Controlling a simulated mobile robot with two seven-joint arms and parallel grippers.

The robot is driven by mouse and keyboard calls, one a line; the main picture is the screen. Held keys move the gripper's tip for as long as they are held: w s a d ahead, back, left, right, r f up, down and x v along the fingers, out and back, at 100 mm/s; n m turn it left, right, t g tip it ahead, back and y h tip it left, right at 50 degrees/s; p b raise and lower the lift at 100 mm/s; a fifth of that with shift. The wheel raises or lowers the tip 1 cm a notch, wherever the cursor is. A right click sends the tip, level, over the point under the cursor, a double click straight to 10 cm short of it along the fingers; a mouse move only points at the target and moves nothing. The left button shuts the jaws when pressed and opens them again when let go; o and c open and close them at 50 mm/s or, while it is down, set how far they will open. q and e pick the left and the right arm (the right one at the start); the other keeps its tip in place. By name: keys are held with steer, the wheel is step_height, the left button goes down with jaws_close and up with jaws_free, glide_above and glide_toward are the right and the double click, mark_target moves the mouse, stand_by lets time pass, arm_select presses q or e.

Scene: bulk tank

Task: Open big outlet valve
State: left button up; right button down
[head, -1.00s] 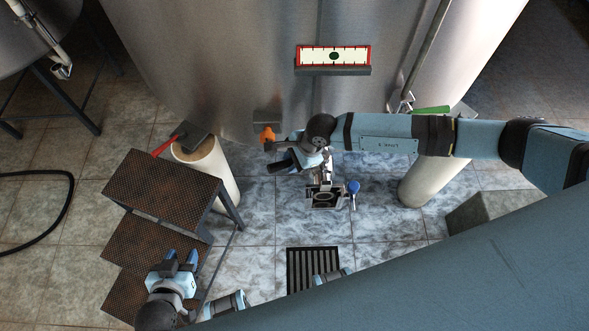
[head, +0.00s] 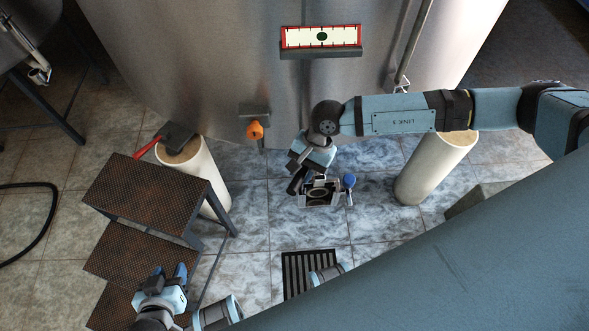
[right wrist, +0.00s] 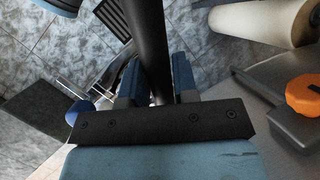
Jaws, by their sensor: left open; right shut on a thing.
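The big outlet valve (head: 320,193) sits low under the tank front, with a square, open-looking outlet. Its black handle (head: 295,184) shows beside the outlet in the head view. In the right wrist view the black handle (right wrist: 152,40) runs between the two blue fingers. My right gripper (head: 303,170) is shut on this handle; its fingers are largely hidden in the head view. In the right wrist view the right gripper (right wrist: 158,80) shows close up. My left gripper (head: 171,274) is open and empty, over the lower metal steps.
An orange knob (head: 255,130) is on the tank front, left of my right gripper. Metal steps (head: 150,200) and pale tank legs (head: 205,178) flank the area.

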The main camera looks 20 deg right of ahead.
arm_select(q)
steer(key=shift+a, duration=0.25)
arm_select(e)
steer(key=c, duration=0.9)
jaws_free()
steer(key=shift+s, duration=0.1)
arm_select(q)
steer(key=shift+s, duration=0.1)
arm_select(e)
steer(key=shift+d, duration=0.1)
steer(key=shift+d+r, duration=0.15)
steer(key=shift+r, duration=0.25)
steer(key=shift+v, duration=6.5)
arm_select(q)
steer(key=shift+d, duration=0.1)
arm_select(e)
steer(key=shift+f, duration=0.1)
